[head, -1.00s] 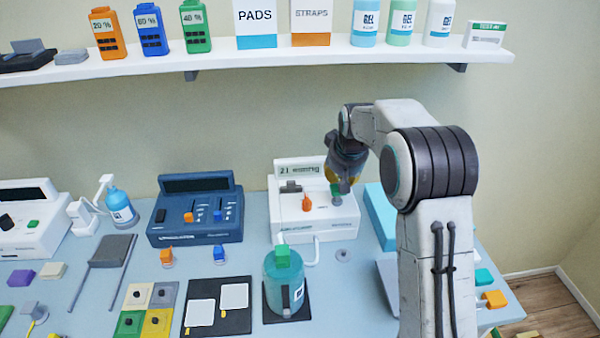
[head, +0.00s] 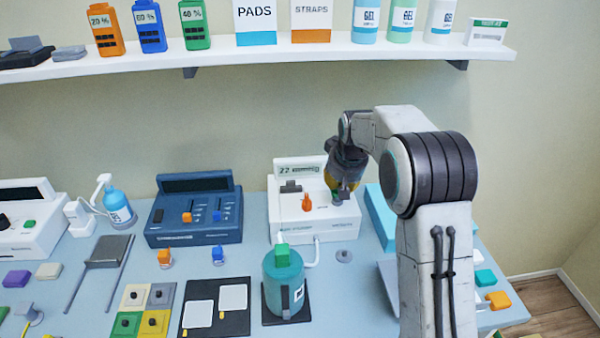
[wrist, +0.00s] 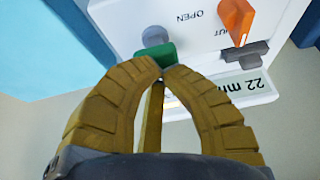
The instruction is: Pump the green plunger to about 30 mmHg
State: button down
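The white pump unit (head: 335,228) stands at the back of the table. Its display (head: 297,168) reads 22 in the head view, and "22 mm" shows on the display in the wrist view (wrist: 245,86). The green plunger (wrist: 156,54) shows in the wrist view just beyond my fingertips. My gripper (wrist: 163,70) is shut, its ribbed yellow-brown fingers meeting at the tips, which are at the plunger and seem to touch it. In the head view my gripper (head: 341,197) is over the right part of the unit and mostly hides the plunger.
An orange lever (head: 306,202) on the unit is left of my gripper; it also shows in the wrist view (wrist: 237,20). A teal canister (head: 284,275) with a green top stands in front, with a white tube to the unit. A blue device (head: 195,230) stands left.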

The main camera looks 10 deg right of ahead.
jog(key=shift+f+b, duration=0.9)
jog(key=shift+f, duration=0.35)
jog(key=shift+r, duration=0.15)
jog(key=shift+r+p, duration=2.15)
jog(key=shift+r, duration=0.5)
jog(key=shift+r, duration=0.15)
notch_tip(320, 180, up, 5)
jog(key=p, duration=0.4)
jog(key=shift+f, duration=0.2)
